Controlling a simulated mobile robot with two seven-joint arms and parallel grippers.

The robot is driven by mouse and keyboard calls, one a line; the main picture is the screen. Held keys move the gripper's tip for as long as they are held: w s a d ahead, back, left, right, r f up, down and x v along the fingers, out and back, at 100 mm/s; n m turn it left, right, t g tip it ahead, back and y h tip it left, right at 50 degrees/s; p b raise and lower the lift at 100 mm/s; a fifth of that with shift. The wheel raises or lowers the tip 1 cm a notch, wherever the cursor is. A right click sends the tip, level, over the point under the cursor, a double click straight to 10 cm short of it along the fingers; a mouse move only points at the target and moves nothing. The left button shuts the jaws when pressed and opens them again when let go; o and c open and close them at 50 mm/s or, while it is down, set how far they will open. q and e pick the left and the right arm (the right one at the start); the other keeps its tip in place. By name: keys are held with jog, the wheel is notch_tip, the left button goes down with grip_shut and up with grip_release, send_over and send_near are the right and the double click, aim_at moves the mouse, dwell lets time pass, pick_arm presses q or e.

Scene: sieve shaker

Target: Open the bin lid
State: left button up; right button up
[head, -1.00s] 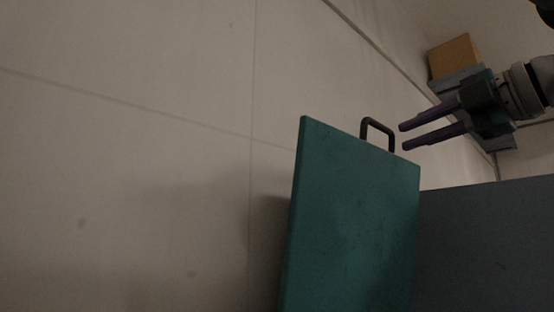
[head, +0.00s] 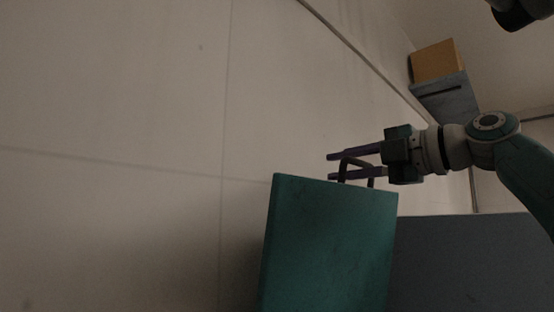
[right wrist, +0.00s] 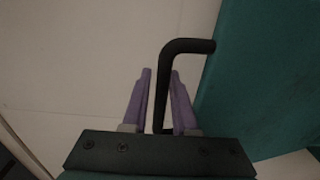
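The bin lid (head: 325,245) is a teal panel in the lower middle of the head view, with a dark loop handle (head: 372,182) on its top edge. It also fills the right side of the right wrist view (right wrist: 265,80). My right gripper (head: 330,167) is at the handle, its purple fingers pointing left. In the right wrist view, the handle's bar (right wrist: 190,46) bends down between the two fingers (right wrist: 160,73). The fingers are apart, with a gap beside the bar. I cannot tell whether either finger touches it. My left gripper is not in view.
A dark grey panel (head: 460,260) stands right of the lid. A tan box (head: 436,62) sits on a grey-blue block (head: 444,97) at the upper right. The pale tiled floor (head: 110,200) on the left is clear.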

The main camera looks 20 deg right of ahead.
jog(key=shift+w, duration=0.1)
grip_shut()
dwell(1.4)
